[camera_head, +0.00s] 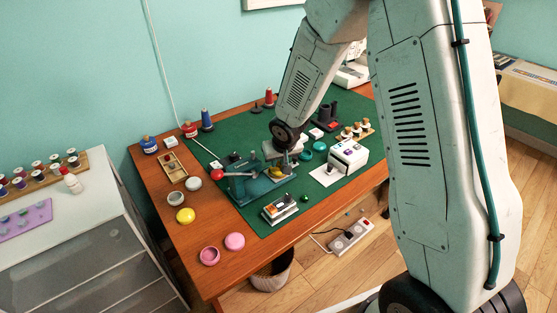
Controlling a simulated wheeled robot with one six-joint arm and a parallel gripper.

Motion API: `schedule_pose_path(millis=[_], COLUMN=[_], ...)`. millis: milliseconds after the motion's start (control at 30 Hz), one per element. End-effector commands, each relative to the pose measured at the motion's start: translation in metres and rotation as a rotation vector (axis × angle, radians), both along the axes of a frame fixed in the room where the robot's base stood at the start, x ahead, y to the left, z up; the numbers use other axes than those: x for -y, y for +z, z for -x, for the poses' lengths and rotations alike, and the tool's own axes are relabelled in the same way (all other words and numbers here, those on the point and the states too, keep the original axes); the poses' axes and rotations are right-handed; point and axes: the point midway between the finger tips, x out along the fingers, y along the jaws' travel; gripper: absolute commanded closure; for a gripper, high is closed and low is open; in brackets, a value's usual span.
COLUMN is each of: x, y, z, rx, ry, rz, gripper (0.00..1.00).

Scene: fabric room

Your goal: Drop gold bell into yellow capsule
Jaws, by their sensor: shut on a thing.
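My gripper (285,160) points down over the teal machine on the green mat, right of the table's middle. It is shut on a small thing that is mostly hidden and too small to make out. I cannot pick out the gold bell for sure in this view. A yellow round piece (185,215), which looks like the yellow capsule or a part of it, lies on the bare wood at the left of the table. It is well to the left of my gripper and apart from it. I cannot tell whether it is open.
The teal machine (255,187) with a red-knobbed lever stands between gripper and yellow piece. Pink round pieces (235,241), a grey open ring-shaped piece (176,198) and a white disc (193,184) lie nearby. A white box-shaped device (348,155) stands right. Spools (207,120) stand at the back.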

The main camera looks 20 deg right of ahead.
Motion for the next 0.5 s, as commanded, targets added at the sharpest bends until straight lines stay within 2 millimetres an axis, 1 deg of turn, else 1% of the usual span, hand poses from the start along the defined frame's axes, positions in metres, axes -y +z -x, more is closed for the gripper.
schedule_pose_path(millis=[200, 233, 267, 300, 333, 500], x=[0.0001, 0.0001, 0.0001, 0.0001, 0.0001, 0.0001], y=[0.0000, 0.0000, 0.0000, 0.0000, 0.0000, 0.0001], z=[0.0011, 0.0011, 0.0011, 0.0011, 0.0011, 0.0010], rx=[0.000, 0.000, 0.000, 0.000, 0.000, 0.000], ry=[0.000, 0.000, 0.000, 0.000, 0.000, 0.000], rz=[0.000, 0.000, 0.000, 0.000, 0.000, 0.000], gripper=[1.00, 0.80, 0.72, 0.60, 0.57, 0.57])
